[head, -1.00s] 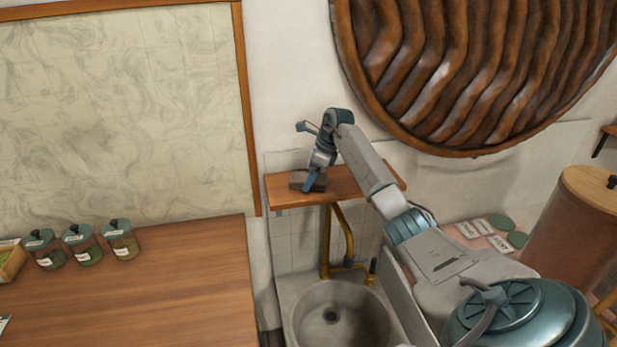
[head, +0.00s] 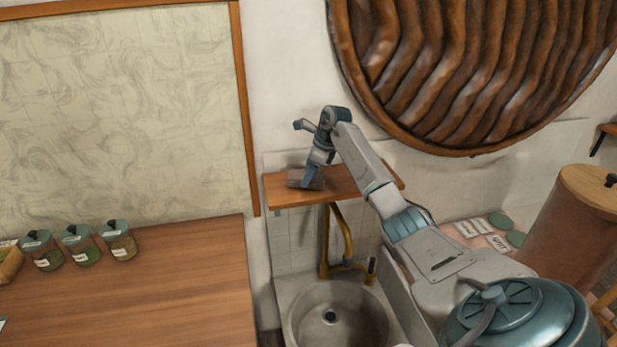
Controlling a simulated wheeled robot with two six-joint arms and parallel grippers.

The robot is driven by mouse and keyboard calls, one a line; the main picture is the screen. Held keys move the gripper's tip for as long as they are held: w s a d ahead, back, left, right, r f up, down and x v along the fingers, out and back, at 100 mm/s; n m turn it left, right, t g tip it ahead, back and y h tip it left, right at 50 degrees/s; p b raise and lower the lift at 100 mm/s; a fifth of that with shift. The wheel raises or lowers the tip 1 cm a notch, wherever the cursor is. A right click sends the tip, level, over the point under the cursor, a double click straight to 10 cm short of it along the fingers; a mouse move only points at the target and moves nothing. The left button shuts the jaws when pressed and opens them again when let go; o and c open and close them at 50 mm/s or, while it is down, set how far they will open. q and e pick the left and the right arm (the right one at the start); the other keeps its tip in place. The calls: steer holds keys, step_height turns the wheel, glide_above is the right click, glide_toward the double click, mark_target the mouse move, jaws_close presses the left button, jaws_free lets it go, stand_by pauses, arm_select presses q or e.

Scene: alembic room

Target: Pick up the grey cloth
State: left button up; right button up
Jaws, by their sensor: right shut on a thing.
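The grey cloth (head: 298,178) is a small dark grey folded piece on the wooden shelf (head: 345,186) above the sink. My right gripper (head: 309,181) points down onto it from above and is shut on it. The fingers hide part of the cloth. I cannot tell whether the cloth is clear of the shelf. My left gripper is not in view.
Below the shelf are a brass tap (head: 341,240) and a round stone sink (head: 335,318). A wooden counter (head: 150,290) at the left bears several lidded jars (head: 79,245). A large ribbed wooden disc (head: 470,70) hangs on the wall behind my arm. A brown barrel (head: 570,230) stands at the right.

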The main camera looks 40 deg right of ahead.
steer(key=shift+r+b, duration=0.3)
steer(key=shift+r, duration=0.1)
steer(key=shift+s+a+r+b, duration=0.15)
steer(key=shift+s+r+b, duration=0.1)
steer(key=shift+r+b, duration=0.5)
steer(key=s+a+r+b, duration=0.2)
steer(key=s+a+b, duration=0.3)
steer(key=s+a, duration=0.4)
steer(key=s, duration=0.3)
steer(key=shift+s, duration=0.3)
steer(key=shift+o, duration=0.9)
